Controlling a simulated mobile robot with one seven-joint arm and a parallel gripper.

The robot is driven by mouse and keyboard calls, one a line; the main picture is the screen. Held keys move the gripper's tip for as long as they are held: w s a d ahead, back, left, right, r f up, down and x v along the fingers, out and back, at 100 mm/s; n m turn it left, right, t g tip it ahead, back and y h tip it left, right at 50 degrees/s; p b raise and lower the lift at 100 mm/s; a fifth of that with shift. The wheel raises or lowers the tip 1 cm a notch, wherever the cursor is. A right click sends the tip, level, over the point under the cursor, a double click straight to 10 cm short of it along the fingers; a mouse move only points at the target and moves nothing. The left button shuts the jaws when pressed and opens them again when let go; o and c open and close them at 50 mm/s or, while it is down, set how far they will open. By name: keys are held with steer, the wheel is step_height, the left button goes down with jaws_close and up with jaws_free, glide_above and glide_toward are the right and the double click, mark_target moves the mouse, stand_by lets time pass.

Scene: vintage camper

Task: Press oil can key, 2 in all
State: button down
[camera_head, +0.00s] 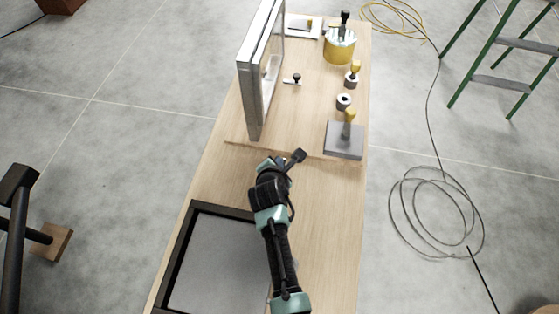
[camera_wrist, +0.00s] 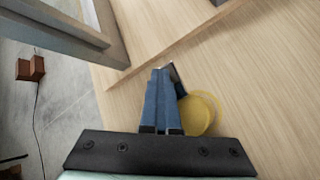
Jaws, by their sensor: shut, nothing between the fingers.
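My gripper (camera_wrist: 164,75) is shut and empty, its blue fingers together in the middle of the wrist view. A round yellow thing (camera_wrist: 204,112) lies on the wood beside and partly behind the fingers. I cannot tell whether the fingers touch it. It does not show in the head view, where my arm covers that part of the table. I cannot make out an oil can mark on anything. A yellow can (camera_head: 339,50) with a dark-handled thing in it stands at the far end of the table.
An upright grey frame (camera_head: 247,100) stands left on the table (camera_head: 215,170), beyond a low wooden strip (camera_head: 240,144). A grey plate with a yellow-topped peg (camera_head: 343,152) sits at the right edge. Small parts stand behind it. A dark-rimmed tray (camera_head: 180,257) lies at front left.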

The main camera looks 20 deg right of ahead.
steer(key=shift+r+p, duration=0.7)
steer(key=shift+r, duration=0.05)
steer(key=shift+r, duration=0.1)
steer(key=shift+r+p, duration=0.3)
steer(key=shift+p, duration=0.05)
step_height(320, 180, up, 4)
steer(key=p, duration=0.4)
steer(key=shift+r+p, duration=0.25)
steer(key=shift+p, duration=0.05)
steer(key=shift+f, duration=0.1)
steer(key=shift+a, duration=0.1)
stand_by(1.5)
